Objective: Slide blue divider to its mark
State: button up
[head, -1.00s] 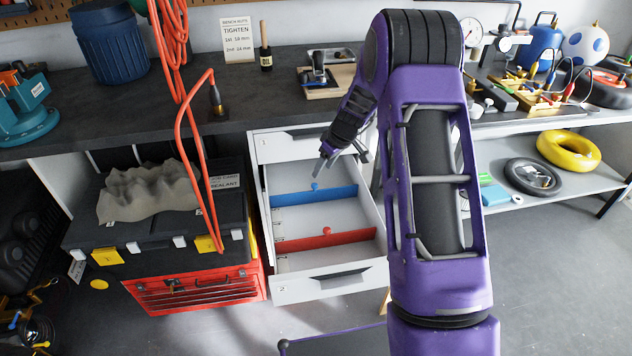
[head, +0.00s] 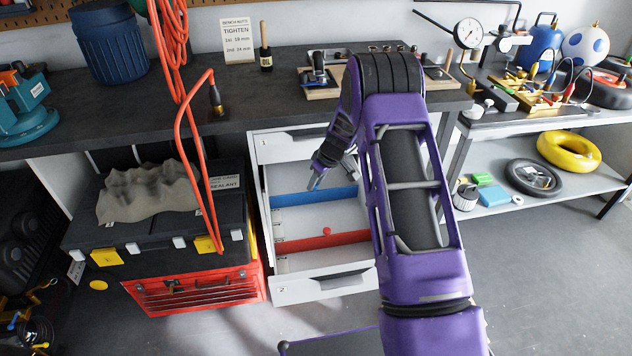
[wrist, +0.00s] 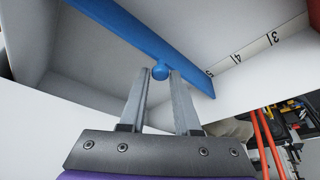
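The blue divider (head: 335,195) spans the open drawer (head: 318,290) crosswise, behind a red divider (head: 335,240). In the wrist view the blue divider (wrist: 150,45) runs diagonally, with a round blue knob (wrist: 160,72) on its near face. My gripper (head: 316,185) is down in the drawer at the blue divider. In the wrist view my gripper (wrist: 160,75) has its two fingers apart, one on each side of the knob. A gap seems to show between the knob and the fingers. A numbered scale (wrist: 245,52) lies along the drawer's side; the target mark cannot be made out.
The workbench top (head: 200,125) overhangs the drawer's back. A red toolbox (head: 195,290) stands left of the drawer, with an orange hose (head: 180,140) hanging above it. The drawer floor between the two dividers is clear.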

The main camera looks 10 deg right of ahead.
grip_shut()
dwell(1.1)
